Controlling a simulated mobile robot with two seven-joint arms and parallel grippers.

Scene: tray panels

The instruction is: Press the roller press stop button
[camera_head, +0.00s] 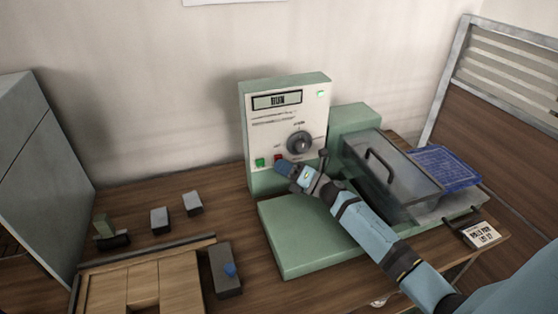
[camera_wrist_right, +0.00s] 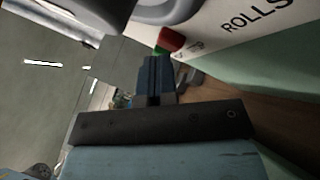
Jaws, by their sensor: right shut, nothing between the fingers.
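The roller press is a pale green machine with a white upright panel (camera_head: 262,132). Low on the panel are a green button (camera_head: 260,162) and a red button (camera_head: 279,158), the likely stop button. Both buttons show in the right wrist view, the red one (camera_wrist_right: 171,40) partly in front of the green one (camera_wrist_right: 160,51). My right gripper (camera_head: 283,168) is shut and empty, its tip just below the red button. In the wrist view its closed fingertips (camera_wrist_right: 154,62) are close to the buttons; I cannot tell whether they touch. My left gripper is not in view.
A dark knob (camera_head: 299,143) and a display (camera_head: 277,100) are above the buttons. A clear-covered box (camera_head: 400,190) with a handle and a blue rack (camera_head: 447,168) stand right. A wooden tray (camera_head: 140,290) and small grey blocks (camera_head: 160,220) lie left.

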